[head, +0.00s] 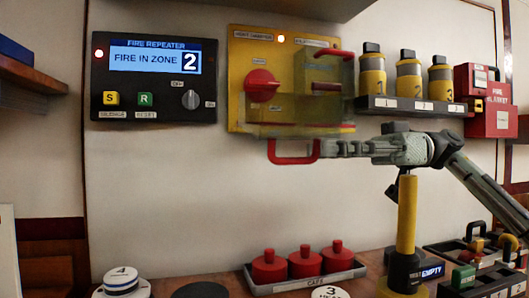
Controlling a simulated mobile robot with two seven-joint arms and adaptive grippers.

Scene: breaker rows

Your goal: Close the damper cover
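The yellow damper panel (240,85) is on the wall at upper middle, with a red round knob (262,84) at its left and a lit lamp at its top. A see-through cover (290,130) stands out across the panel's lower part, leaving the knob uncovered. A red handle (290,160) hangs at the cover's lower edge. My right gripper (326,148) comes in from the right, with its fingertips at the handle's right end. Whether the fingers are closed on it cannot be told. My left gripper is not in view.
A shelf (412,106) with yellow canisters is just above my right gripper. A yellow post (406,215) stands below its wrist. A tray (305,283) of red-lidded pots is on the counter. A fire repeater (154,80) is left of the panel. The wall below the panel is bare.

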